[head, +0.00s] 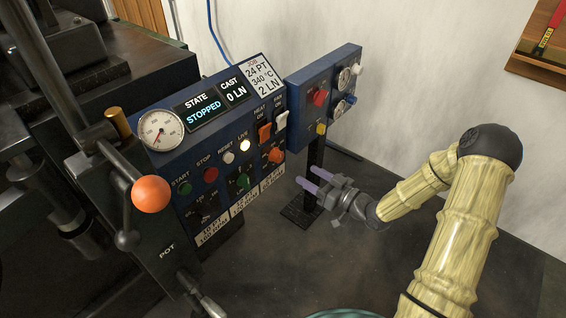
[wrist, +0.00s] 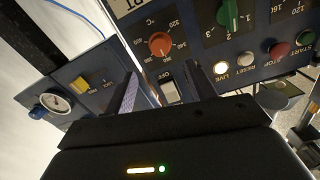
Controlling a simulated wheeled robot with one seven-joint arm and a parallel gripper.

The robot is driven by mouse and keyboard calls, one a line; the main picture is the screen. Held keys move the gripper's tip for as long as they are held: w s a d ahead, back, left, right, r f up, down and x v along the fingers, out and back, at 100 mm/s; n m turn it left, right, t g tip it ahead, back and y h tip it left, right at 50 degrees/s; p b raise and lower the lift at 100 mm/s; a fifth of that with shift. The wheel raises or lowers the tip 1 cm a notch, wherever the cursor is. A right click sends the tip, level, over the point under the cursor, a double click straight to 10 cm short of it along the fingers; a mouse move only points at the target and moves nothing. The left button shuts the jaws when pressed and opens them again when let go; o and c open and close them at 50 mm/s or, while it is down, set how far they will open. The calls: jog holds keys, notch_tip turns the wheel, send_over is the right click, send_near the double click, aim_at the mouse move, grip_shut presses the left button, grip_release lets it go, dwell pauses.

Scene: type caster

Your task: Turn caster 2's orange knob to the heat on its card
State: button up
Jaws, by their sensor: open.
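The orange knob (head: 275,155) sits at the lower right of the blue control panel, and it shows upside down in the wrist view (wrist: 160,44) with a °C scale around it. Its pointer direction is too small to read surely. The job card (head: 262,75) at the panel's upper right reads 24 PT, 340 °C, 2 LN. My gripper (head: 304,179) is open and empty, to the right of the knob and apart from it. In the wrist view its two dark fingers (wrist: 160,78) stand apart, with the knob beyond them. No caster number is readable.
An orange heat switch (head: 264,132) and a white switch (head: 281,119) sit just above the knob. A green knob (head: 242,180) is to its left. A second blue panel (head: 293,90) on a dark post stands behind my gripper. A lever with an orange ball (head: 151,194) juts out at left.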

aim_at(281, 159)
jog(key=b+x, duration=0.3)
jog(key=x, duration=0.8)
jog(key=shift+w, duration=0.1)
jog(key=shift+c, duration=0.3)
jog(key=c, duration=0.9)
